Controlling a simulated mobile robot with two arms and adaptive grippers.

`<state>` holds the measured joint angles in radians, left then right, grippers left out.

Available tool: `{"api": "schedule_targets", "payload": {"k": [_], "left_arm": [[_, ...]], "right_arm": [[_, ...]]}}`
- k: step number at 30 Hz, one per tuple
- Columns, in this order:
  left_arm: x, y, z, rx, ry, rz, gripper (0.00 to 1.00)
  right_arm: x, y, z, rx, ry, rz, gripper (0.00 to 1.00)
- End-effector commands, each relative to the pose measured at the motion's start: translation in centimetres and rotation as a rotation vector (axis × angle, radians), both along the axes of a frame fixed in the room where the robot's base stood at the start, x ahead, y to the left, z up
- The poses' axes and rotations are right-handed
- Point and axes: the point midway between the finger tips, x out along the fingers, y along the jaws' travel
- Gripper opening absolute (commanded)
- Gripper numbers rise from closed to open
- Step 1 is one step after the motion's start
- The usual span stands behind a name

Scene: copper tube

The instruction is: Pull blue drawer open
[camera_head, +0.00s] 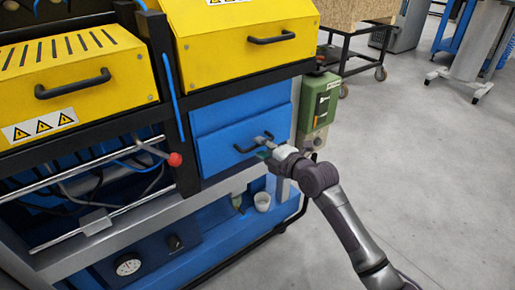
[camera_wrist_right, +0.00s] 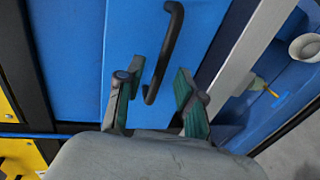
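The blue drawer (camera_head: 228,140) is in the machine's front, below the right yellow cover, and its front looks flush or nearly so. Its black handle (camera_head: 250,146) is partly hidden by my right gripper (camera_head: 264,145) in the head view. In the right wrist view the blue drawer front (camera_wrist_right: 135,50) fills the middle. The black handle (camera_wrist_right: 163,55) runs down between the two green-padded fingers of my right gripper (camera_wrist_right: 157,92). The fingers are apart, with gaps on both sides of the handle. My left gripper is not in view.
Yellow covers (camera_head: 237,42) with black handles sit above the drawer. A green box (camera_head: 318,102) is mounted right of it. A red knob (camera_head: 175,159) sticks out to the left. A white cup (camera_head: 262,201) stands on the blue lower shelf. The grey floor at right is open.

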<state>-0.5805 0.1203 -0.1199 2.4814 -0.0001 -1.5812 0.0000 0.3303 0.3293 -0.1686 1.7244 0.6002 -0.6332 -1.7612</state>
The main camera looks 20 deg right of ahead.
Motion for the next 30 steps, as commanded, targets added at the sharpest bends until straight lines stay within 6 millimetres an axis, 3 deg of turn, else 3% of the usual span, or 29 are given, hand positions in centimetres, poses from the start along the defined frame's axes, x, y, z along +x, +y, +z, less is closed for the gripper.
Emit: {"api": "schedule_targets", "payload": {"k": [6,16,23,30], "left_arm": [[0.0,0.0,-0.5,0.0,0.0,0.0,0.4],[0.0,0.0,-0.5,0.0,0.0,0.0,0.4],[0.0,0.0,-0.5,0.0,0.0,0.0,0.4],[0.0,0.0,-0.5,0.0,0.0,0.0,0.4]], "right_arm": [[2.1,0.7,-0.5,0.001,-0.001,-0.001,0.37],[2.3,0.8,-0.5,0.0,0.0,0.0,0.37],[2.3,0.8,-0.5,0.0,0.0,-0.001,0.01],[2.3,0.8,-0.6,-0.001,0.001,-0.001,0.0]]}}
